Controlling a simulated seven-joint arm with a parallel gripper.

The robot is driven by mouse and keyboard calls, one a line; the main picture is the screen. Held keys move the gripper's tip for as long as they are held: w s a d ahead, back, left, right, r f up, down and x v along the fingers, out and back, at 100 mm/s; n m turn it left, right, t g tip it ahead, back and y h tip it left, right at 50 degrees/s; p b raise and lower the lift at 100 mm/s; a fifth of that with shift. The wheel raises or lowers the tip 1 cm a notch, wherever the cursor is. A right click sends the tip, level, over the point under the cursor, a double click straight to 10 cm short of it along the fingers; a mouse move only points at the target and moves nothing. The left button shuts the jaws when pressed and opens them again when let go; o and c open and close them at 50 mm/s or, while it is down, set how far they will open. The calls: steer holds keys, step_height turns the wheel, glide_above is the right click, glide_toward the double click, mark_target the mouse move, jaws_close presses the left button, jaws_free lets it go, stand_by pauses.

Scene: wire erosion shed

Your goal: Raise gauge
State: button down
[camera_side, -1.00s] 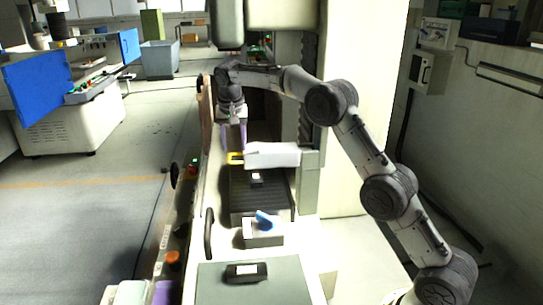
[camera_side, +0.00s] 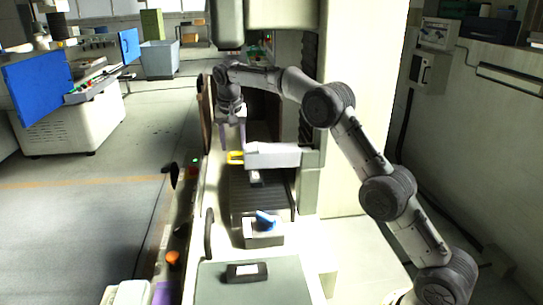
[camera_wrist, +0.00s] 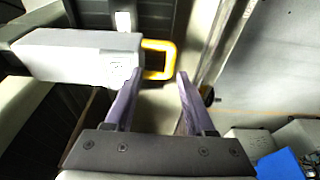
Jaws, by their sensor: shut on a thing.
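A pale rectangular block (camera_side: 272,156) with a yellow loop handle (camera_side: 236,157) at its left end reaches out from a grey post beside the machine. I cannot tell for sure whether this is the gauge. The wrist view shows the block (camera_wrist: 85,55) with a small printed label and the yellow loop (camera_wrist: 172,60) at its end. My gripper (camera_side: 233,149) comes down from above to the loop. In the wrist view its purple fingers (camera_wrist: 158,75) stand on either side of the loop, shut on it. The exact contact is hard to see.
Below the block is a dark ribbed bed (camera_side: 240,200). Nearer are a grey block with a blue piece (camera_side: 265,219) on it and a small black device (camera_side: 246,272) on a grey-green plate (camera_side: 215,285). The machine column (camera_side: 365,100) stands close on the right.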

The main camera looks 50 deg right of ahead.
steer(key=shift+w+f, duration=0.3)
steer(key=shift+f, duration=0.4)
steer(key=shift+w+f, duration=0.3)
steer(key=shift+f, duration=0.35)
steer(key=shift+w+d+r, duration=0.1)
steer(key=shift+d+r, duration=0.05)
steer(key=shift+r, duration=0.1)
steer(key=s+d+r, duration=0.5)
steer(key=r, duration=0.3)
steer(key=s+d+r, duration=0.5)
steer(key=r, duration=0.4)
stand_by(1.1)
